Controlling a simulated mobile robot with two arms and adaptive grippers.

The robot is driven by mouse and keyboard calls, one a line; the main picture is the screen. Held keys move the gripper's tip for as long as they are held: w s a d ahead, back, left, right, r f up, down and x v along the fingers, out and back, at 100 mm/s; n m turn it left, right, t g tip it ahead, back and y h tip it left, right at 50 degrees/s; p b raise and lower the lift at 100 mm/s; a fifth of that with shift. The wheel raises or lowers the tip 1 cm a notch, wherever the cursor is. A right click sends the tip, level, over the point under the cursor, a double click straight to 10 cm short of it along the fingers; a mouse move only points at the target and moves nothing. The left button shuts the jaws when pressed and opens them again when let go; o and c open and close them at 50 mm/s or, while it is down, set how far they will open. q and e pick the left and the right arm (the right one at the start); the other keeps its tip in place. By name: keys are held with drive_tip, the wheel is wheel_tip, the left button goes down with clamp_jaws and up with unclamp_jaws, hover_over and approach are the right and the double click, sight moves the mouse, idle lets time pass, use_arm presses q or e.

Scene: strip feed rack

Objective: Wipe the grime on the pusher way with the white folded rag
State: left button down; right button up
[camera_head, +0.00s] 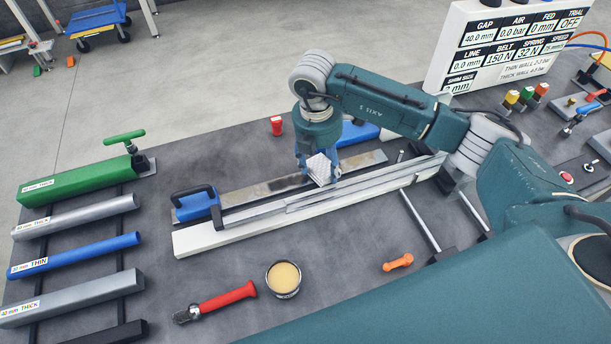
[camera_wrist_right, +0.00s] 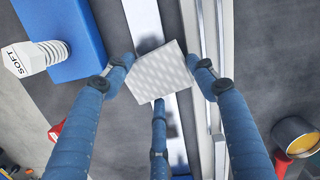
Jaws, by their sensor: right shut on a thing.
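The white folded rag (camera_head: 321,171) is held in my right gripper (camera_head: 320,178), over the pusher way. In the right wrist view the rag (camera_wrist_right: 160,72), pale with a woven pattern, sits between the blue fingers of my right gripper (camera_wrist_right: 164,82). The pusher way (camera_head: 245,193) is a flat metal strip, also seen in the right wrist view (camera_wrist_right: 143,18). Dark grime (camera_head: 283,183) marks it left of the rag, and a dark patch (camera_wrist_right: 150,44) shows beside the rag in the wrist view. Whether the rag touches the strip I cannot tell. My left gripper is not in view.
A blue block with a black handle (camera_head: 194,203) stands at the strip's left end. Rails (camera_head: 300,205) run along its near side. A blue block marked SOFT (camera_wrist_right: 65,35) lies beyond. An open tin (camera_head: 283,278) and a red-handled tool (camera_head: 225,299) lie in front.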

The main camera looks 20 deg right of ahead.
drive_tip(key=shift+a, duration=3.3)
drive_tip(key=shift+a+f+b, duration=0.15)
drive_tip(key=shift+a+b, duration=0.4)
drive_tip(key=shift+a, duration=1.65)
drive_tip(key=shift+s+d, duration=0.1)
drive_tip(key=shift+d, duration=2.15)
drive_tip(key=shift+d+r, duration=0.2)
drive_tip(key=shift+d, duration=2.1)
drive_tip(key=shift+d+f+b, duration=0.1)
drive_tip(key=shift+d+b, duration=0.35)
drive_tip(key=shift+d, duration=1.75)
drive_tip(key=shift+a, duration=4.55)
drive_tip(key=shift+a+b, duration=0.35)
drive_tip(key=shift+a, duration=1.85)
